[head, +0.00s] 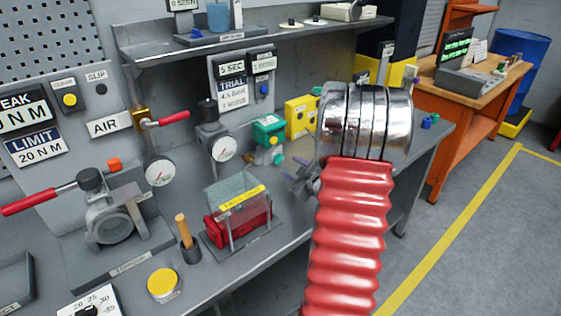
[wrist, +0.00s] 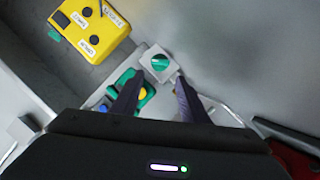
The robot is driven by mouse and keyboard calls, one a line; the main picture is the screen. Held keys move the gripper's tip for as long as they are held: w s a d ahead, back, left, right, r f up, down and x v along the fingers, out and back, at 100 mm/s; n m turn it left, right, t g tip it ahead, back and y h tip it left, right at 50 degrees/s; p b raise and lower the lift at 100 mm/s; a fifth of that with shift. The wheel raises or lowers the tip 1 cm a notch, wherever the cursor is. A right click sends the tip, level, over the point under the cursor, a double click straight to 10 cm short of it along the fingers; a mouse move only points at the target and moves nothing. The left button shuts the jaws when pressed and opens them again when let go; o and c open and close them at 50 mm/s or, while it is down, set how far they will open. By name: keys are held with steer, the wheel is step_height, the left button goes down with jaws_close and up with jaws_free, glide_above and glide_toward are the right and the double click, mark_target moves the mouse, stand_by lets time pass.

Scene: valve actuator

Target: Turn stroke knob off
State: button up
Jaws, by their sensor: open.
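My gripper (wrist: 157,82) is open, its two dark fingers apart and empty in the wrist view. In the head view its dark fingers (head: 303,180) show left of my red arm sleeve. A round teal knob (wrist: 160,62) on a light square plate lies just beyond the fingertips, roughly in line with the gap between them. In the head view a small teal knob (head: 278,158) shows below a green unit (head: 268,130). A yellow box (wrist: 88,28) with dark round knobs is at upper left of the wrist view. Its small labels are unreadable, so I cannot tell which knob is marked stroke.
The green unit with a yellow button (wrist: 143,94) sits partly behind the left finger. A gauge regulator (head: 216,140) and a clear-covered red device (head: 240,212) stand left of the gripper on the grey bench (head: 225,278). A shelf (head: 250,42) runs above.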

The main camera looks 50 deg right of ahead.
mark_target(280, 159)
steer(key=x, duration=1)
steer(key=shift+c, duration=0.2)
steer(key=c, duration=0.7)
steer(key=shift+c, duration=0.2)
steer(key=shift+m+y, duration=0.3)
steer(key=shift+m, duration=0.1)
steer(key=shift+d+m+y, duration=0.2)
steer(key=shift+m+y, duration=0.5)
steer(key=shift+m, duration=0.3)
steer(key=shift+d+r+m+y, duration=0.1)
steer(key=shift+m+y, duration=0.6)
steer(key=shift+m, duration=0.3)
